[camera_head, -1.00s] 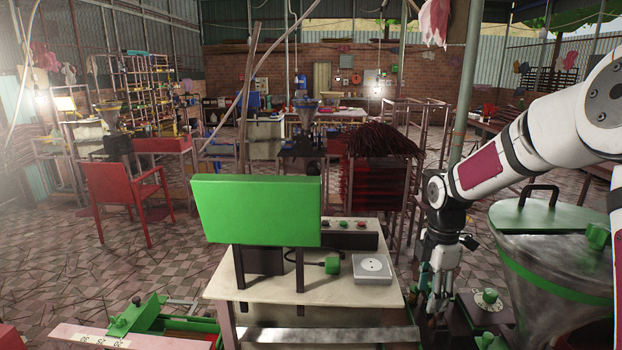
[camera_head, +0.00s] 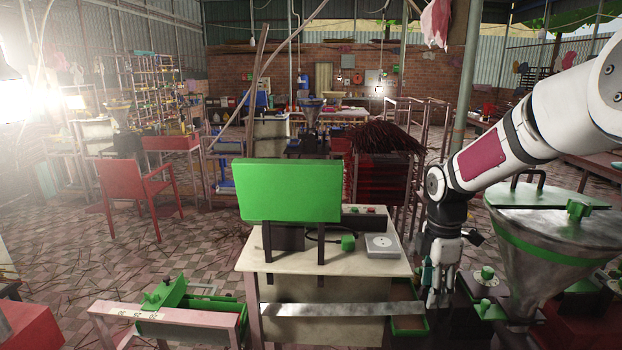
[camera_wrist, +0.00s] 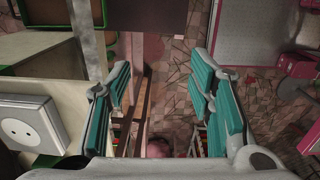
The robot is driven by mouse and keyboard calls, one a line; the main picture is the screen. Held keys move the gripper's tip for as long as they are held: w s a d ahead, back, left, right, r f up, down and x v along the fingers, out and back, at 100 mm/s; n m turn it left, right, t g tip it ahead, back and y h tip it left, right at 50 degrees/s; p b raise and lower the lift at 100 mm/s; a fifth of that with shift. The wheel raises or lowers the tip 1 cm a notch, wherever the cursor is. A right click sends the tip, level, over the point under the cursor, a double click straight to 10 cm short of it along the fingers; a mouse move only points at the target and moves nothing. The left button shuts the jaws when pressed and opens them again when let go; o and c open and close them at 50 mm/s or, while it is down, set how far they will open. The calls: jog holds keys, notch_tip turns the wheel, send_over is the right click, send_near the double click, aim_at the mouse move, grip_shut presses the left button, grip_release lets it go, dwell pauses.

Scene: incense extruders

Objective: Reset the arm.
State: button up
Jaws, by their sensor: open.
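My gripper (camera_head: 436,283) hangs from my white arm at the right of the head view, fingers pointing down, just right of the small table. In the wrist view its teal finger pads (camera_wrist: 160,95) stand wide apart on either side. Nothing is between the pads except the tiled floor and some bars well below. The gripper is open and empty.
The table (camera_head: 325,266) bears a green panel (camera_head: 290,190) and a white socket box (camera_head: 382,246), which also shows left of the fingers in the wrist view (camera_wrist: 25,125). A metal hopper (camera_head: 545,245) stands close right of my gripper. Tiled floor lies open at left.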

jog(key=s+a+r+m+t+h, duration=0.1)
jog(key=s+a+r+m+t, duration=0.25)
jog(key=s+r+m, duration=0.8)
jog(key=s+a+r+m+t, duration=0.1)
jog(key=s+r+m, duration=0.1)
jog(key=s, duration=0.6)
jog(key=s+a+r+m+y, duration=0.1)
jog(key=s+m, duration=0.3)
jog(key=s, duration=0.4)
jog(key=shift+a+r+t, duration=0.35)
jog(key=shift+a+r, duration=0.3)
jog(key=shift+r, duration=0.15)
